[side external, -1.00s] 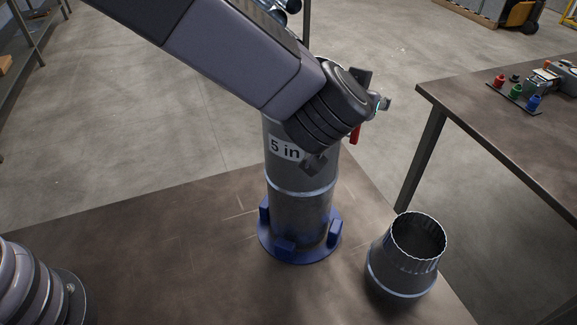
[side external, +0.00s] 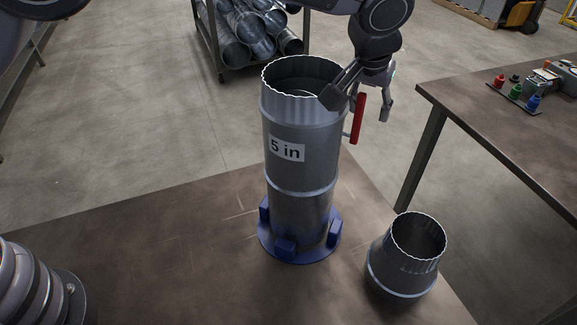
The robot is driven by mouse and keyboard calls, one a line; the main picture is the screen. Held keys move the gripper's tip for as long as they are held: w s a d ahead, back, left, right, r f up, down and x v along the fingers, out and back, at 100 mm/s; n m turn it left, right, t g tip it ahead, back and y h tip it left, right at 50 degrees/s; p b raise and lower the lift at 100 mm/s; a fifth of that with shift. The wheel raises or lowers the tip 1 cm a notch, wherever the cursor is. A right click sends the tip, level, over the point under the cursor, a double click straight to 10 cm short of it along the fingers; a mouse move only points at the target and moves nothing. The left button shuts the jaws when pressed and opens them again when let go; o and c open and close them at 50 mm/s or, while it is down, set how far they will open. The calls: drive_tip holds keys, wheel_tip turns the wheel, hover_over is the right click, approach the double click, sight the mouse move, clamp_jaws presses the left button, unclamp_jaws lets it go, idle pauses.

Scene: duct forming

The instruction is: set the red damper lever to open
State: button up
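The red damper lever (side external: 358,119) stands near upright on the right side of a grey metal duct (side external: 290,170) marked "5 in". The duct is upright with a crimped open top. My gripper (side external: 358,108) is at the upper right of the duct, pointing down. Its fingers are spread, one in front of the duct's rim and one to the right of the lever. The lever shows between the fingers; I cannot tell whether either finger touches it. Part of the lever's mount is hidden behind the duct.
A blue clamp base (side external: 300,252) holds the duct on the brown table (side external: 150,260). A short tapered duct piece (side external: 405,262) stands to the right. A second table (side external: 500,130) is at the right, and a rack of pipes (side external: 250,35) stands behind.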

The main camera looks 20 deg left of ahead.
drive_tip(key=v, duration=1.4)
drive_tip(key=shift+a+r, duration=0.15)
drive_tip(key=shift+a, duration=0.1)
drive_tip(key=s+a+r, duration=0.2)
drive_tip(key=a+r, duration=0.2)
drive_tip(key=a, duration=0.8)
drive_tip(key=s+a+r, duration=0.2)
drive_tip(key=a+r, duration=0.2)
drive_tip(key=a, duration=0.8)
drive_tip(key=shift+a, duration=0.1)
drive_tip(key=s+a+f, duration=0.1)
drive_tip(key=s+a, duration=1.1)
drive_tip(key=a, duration=0.1)
drive_tip(key=s+a+f+n+t, duration=0.1)
drive_tip(key=s+a+f, duration=0.3)
drive_tip(key=s+f, duration=0.3)
drive_tip(key=s, duration=0.3)
drive_tip(key=shift+a, duration=0.2)
